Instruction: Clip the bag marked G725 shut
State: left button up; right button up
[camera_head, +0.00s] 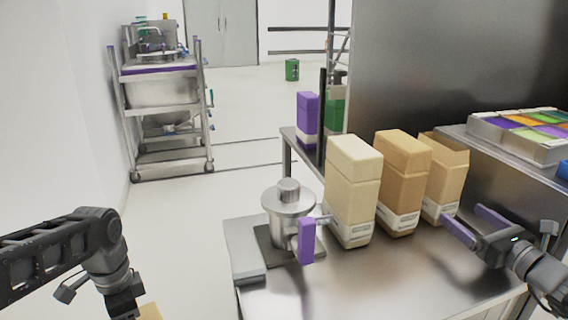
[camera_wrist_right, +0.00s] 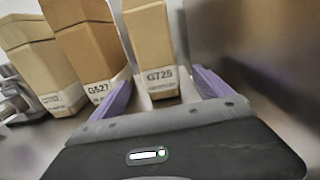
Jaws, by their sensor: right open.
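The bag marked G725 (camera_head: 443,182) is the rightmost of three tan paper bags on the metal table. It stands upright, and its top edge looks uneven. Its label reads G725 in the right wrist view (camera_wrist_right: 152,45). My right gripper (camera_head: 475,223) is open, its two purple fingers pointing toward the bag's lower front. In the right wrist view, the fingers (camera_wrist_right: 161,86) lie either side of the bag's base, with nothing gripped. My left gripper (camera_head: 125,301) is at the bottom left, away from the bags, its fingers not clearly visible. I cannot make out a clip.
The G527 bag (camera_head: 401,180) and a paler bag (camera_head: 352,192) stand close to the left. A tray of coloured compartments (camera_head: 520,145) is at right. The front of the table is clear.

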aim_at(451, 205)
jog(key=shift+w, duration=0.15)
jog(key=shift+x, duration=3.45)
jog(key=x, duration=0.5)
jog(key=shift+a, duration=0.15)
grip_shut()
jog(key=shift+r, duration=0.25)
